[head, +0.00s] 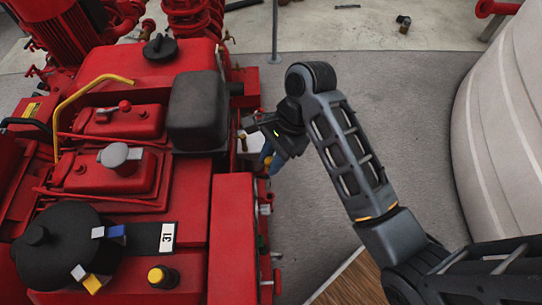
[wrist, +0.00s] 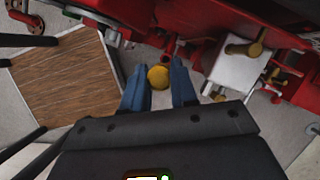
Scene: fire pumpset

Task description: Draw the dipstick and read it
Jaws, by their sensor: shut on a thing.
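My gripper (wrist: 158,86) has two blue fingers, closed around a yellow round knob (wrist: 157,77), which looks like the dipstick's handle. The knob shows between the fingertips in the wrist view. In the head view my gripper (head: 268,158) is beside the right flank of the red engine (head: 235,230), and only a bit of yellow shows by the fingers. The dipstick's rod and any marks on it are hidden, so I cannot tell how far it is in or out.
A white box with brass-coloured fittings (wrist: 238,72) is right of my fingers in the wrist view. A large pale rounded body (head: 505,120) stands at the right in the head view. Grey floor between is clear.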

